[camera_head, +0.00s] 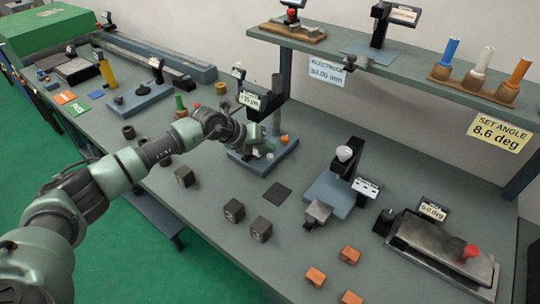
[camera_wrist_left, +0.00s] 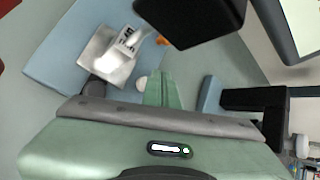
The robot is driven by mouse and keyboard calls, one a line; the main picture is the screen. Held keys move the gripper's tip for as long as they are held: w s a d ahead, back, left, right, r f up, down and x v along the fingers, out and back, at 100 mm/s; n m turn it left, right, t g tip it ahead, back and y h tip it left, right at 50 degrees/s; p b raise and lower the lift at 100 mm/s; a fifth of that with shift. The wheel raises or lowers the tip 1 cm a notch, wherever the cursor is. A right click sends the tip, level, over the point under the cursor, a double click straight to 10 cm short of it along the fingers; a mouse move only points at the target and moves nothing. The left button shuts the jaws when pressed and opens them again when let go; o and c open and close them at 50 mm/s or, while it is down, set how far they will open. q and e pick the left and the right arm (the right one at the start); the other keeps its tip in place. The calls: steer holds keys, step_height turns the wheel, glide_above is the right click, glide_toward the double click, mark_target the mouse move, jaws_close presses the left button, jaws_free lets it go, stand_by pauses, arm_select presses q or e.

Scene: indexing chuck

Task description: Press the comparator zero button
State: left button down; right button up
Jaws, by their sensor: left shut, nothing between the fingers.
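A measuring stand on a blue base (camera_head: 262,160) stands near the middle of the bench, with a dark column and a small lit display (camera_head: 250,100); it appears to be the comparator. My left gripper (camera_head: 258,138) is over this base, its fingers shut and empty. In the left wrist view the green fingers (camera_wrist_left: 160,88) point at the blue base (camera_wrist_left: 62,62). A small white round knob (camera_wrist_left: 141,82) lies just beside the fingertips; I cannot tell whether they touch. A metal block (camera_wrist_left: 112,56) with a label and a small orange part (camera_wrist_left: 162,40) are nearby. Which part is the zero button is unclear.
Dark cubes (camera_head: 234,210) and orange cubes (camera_head: 349,255) lie in front on the bench. A second blue-based stand (camera_head: 325,194) and a metal angle fixture (camera_head: 440,250) are to the right. A shelf (camera_head: 400,68) overhangs the back.

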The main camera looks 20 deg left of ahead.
mark_target(267, 157)
stand_by(0.7)
arm_select(q)
steer(key=shift+f, duration=0.45)
steer(key=shift+f+b, duration=0.55)
steer(key=shift+b, duration=0.05)
stand_by(0.5)
steer(key=shift+r, duration=0.1)
steer(key=shift+r+p, duration=0.8)
steer(key=shift+r, duration=0.05)
step_height(267, 157, up, 5)
steer(key=p, duration=0.3)
steer(key=shift+p, duration=0.4)
